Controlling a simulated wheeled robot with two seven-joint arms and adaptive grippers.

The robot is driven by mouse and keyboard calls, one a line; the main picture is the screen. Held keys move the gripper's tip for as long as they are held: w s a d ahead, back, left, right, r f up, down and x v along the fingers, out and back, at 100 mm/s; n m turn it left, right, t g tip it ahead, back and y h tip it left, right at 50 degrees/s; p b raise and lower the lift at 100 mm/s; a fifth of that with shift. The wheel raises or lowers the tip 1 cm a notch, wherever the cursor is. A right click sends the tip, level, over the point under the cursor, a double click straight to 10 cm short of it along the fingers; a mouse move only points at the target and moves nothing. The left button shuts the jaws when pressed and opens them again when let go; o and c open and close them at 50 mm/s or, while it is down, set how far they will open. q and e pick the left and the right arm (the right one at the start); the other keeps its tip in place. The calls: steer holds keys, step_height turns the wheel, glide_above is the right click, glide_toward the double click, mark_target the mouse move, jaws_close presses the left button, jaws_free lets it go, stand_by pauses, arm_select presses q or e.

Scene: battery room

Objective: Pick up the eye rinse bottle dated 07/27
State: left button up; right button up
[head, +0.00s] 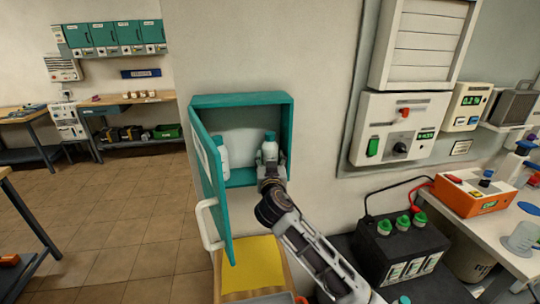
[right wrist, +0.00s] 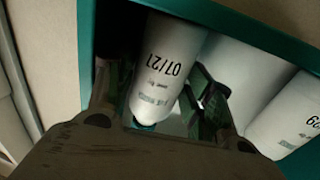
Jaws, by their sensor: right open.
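A teal wall cabinet (head: 240,99) stands open, its door swung out to the left. A white bottle with a teal cap (head: 269,150) stands inside at the right. In the right wrist view this bottle (right wrist: 165,75) shows an upside-down date starting 07/2; the last digit is hard to tell, 7 or 1. My right gripper (head: 271,172) is at the cabinet opening, its open fingers on either side of this bottle (right wrist: 155,95). I cannot tell whether they touch it. Another white bottle (head: 222,158) stands at the left, partly hidden by the door. My left gripper is not in view.
In the right wrist view another labelled bottle (right wrist: 288,115) stands close beside the right finger. The cabinet door (head: 213,185) with its pale handle juts out left of my arm. A black battery (head: 400,248) and an orange device (head: 474,192) are at the right.

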steer(key=shift+w, duration=0.2)
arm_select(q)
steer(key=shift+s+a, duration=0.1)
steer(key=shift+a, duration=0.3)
arm_select(e)
steer(key=c, duration=0.9)
steer(key=shift+o, duration=0.2)
steer(key=shift+s+r, duration=0.1)
steer(key=shift+r, duration=0.15)
